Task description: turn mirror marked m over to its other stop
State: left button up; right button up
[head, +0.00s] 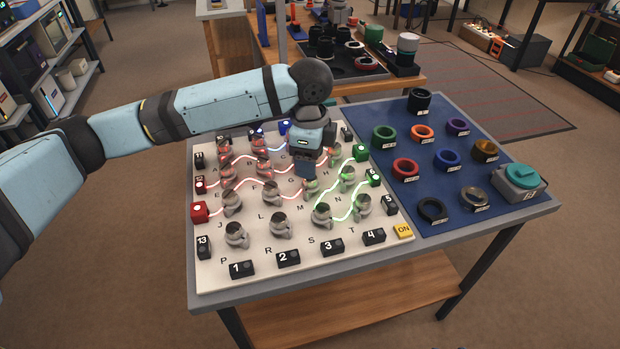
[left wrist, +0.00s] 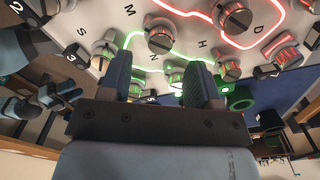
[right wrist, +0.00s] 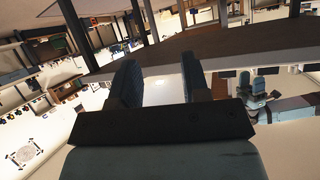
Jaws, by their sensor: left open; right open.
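In the left wrist view mirror M (left wrist: 160,39) stands ahead, beyond the gap between the open, empty fingers (left wrist: 157,78); no contact shows. My right gripper (right wrist: 160,82) is open and empty, away from the board.
Other mirrors crowd close around, such as those by N (head: 347,178), S (head: 321,215) and L (head: 271,193). Numbered black blocks (head: 289,258) line the board's edge. A yellow ON block (head: 403,230) is at its corner. A blue mat (head: 420,180) with several rings lies to the right.

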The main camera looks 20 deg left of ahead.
aim_at(310, 186)
pick_arm(q)
notch_tip(310, 186, down, 5)
jog(key=shift+r+b, duration=0.1)
jog(key=shift+b, duration=0.35)
jog(key=c, duration=0.9)
